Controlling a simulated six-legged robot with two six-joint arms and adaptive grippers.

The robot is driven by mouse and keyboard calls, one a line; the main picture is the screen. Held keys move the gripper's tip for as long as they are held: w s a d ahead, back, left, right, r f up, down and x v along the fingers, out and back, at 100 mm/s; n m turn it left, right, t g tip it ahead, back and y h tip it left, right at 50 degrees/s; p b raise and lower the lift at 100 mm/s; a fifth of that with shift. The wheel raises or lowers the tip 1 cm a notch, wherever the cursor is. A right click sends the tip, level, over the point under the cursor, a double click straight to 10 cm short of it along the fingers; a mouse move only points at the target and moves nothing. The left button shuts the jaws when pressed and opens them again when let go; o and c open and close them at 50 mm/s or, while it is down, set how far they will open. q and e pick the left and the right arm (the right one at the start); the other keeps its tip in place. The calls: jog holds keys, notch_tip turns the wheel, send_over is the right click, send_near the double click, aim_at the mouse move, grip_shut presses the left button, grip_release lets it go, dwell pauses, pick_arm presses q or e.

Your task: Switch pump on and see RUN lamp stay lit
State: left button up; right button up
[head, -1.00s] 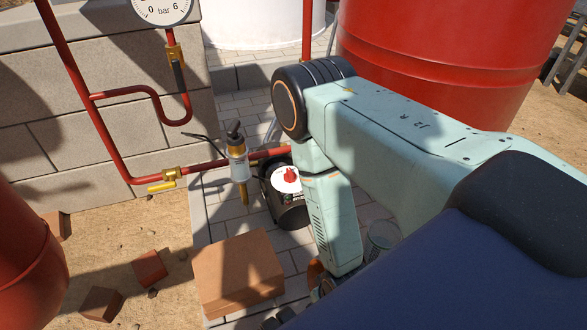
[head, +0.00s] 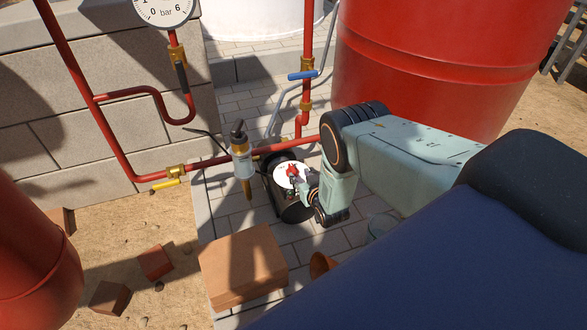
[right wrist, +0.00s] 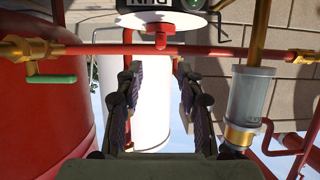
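The black pump (head: 292,208) sits on the paving, with a white round plate (head: 282,180) and a red switch knob (head: 292,171) on it. My right gripper (head: 308,187) is close beside the knob in the head view, partly hidden by its own wrist. In the right wrist view the gripper (right wrist: 158,65) is open, its fingers apart and nothing between them. The red knob (right wrist: 163,20) shows beyond the fingertips. An upside-down RUN label (right wrist: 150,3) is cut by the top edge, with a dark green round part, possibly the lamp (right wrist: 190,4), beside it; I cannot tell if it is lit. My left gripper is out of view.
Red pipes carry a yellow-handled valve (head: 166,184) and a blue-handled valve (head: 302,75). A clear-bowled filter (head: 243,163) stands just left of the pump. A brown block (head: 243,262) lies in front. A gauge (head: 163,10) and a large red tank (head: 425,65) stand behind.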

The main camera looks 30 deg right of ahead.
aim_at(292, 168)
jog(key=b+x, duration=0.1)
jog(key=x, duration=0.1)
jog(key=b+x, duration=0.2)
jog(key=x, duration=0.1)
jog(key=shift+w+f+b, duration=0.15)
jog(key=shift+f+b, duration=0.15)
jog(key=shift+f, duration=0.05)
jog(key=shift+b+x, duration=0.55)
jog(key=shift+x, duration=0.4)
jog(key=shift+r, duration=0.2)
grip_shut()
